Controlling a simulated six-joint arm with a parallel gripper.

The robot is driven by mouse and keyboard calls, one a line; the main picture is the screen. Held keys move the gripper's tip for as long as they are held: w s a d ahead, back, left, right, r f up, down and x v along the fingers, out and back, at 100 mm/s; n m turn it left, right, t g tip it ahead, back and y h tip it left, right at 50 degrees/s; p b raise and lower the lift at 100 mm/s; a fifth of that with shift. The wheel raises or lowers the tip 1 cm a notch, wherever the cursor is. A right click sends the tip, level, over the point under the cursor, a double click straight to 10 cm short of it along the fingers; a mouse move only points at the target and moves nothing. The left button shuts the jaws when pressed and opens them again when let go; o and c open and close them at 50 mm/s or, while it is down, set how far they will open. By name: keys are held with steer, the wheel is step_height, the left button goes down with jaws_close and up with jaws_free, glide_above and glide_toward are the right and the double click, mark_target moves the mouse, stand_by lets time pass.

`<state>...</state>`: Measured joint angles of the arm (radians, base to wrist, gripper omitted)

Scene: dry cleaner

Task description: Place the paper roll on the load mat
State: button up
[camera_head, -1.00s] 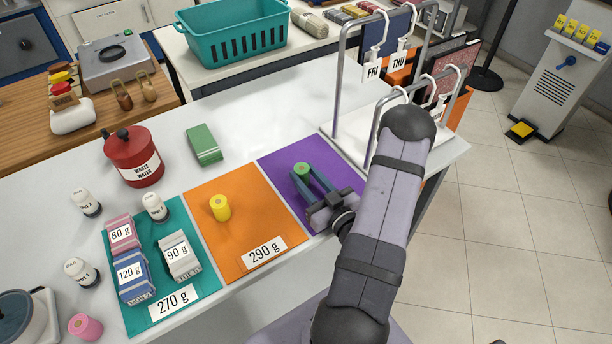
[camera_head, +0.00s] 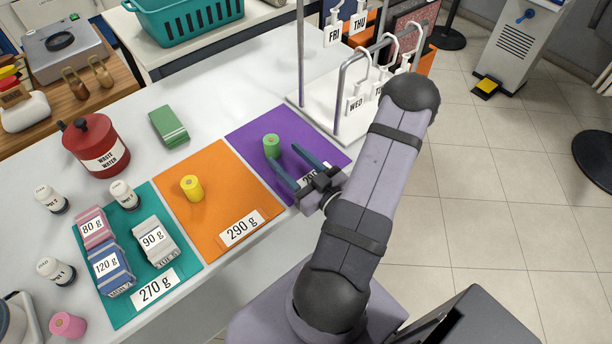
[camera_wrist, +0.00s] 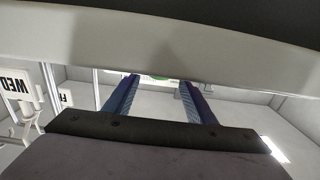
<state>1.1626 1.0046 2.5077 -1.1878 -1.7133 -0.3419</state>
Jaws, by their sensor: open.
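A green roll (camera_head: 271,146) stands upright on the purple mat (camera_head: 250,122). My gripper (camera_head: 290,161) is open and empty over the purple mat, its fingers pointing toward the green roll, which stands just beyond the fingertips. In the wrist view a sliver of green (camera_wrist: 160,77) shows between the fingertips. A yellow roll (camera_head: 191,188) stands on the orange mat (camera_head: 215,165), labelled 290 g. A pink roll (camera_head: 67,325) is on the white table at the front left. The purple mat's label is partly hidden by my gripper.
The teal mat (camera_head: 133,316), labelled 270 g, holds packs marked 80 g, 120 g and 90 g. White bottles and a red waste-water pot (camera_head: 92,147) stand left. A green pack (camera_head: 169,127) lies behind the orange mat. A metal rack (camera_head: 340,100) with hanging day tags stands behind the purple mat.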

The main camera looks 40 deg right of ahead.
steer(key=shift+s, duration=3.35)
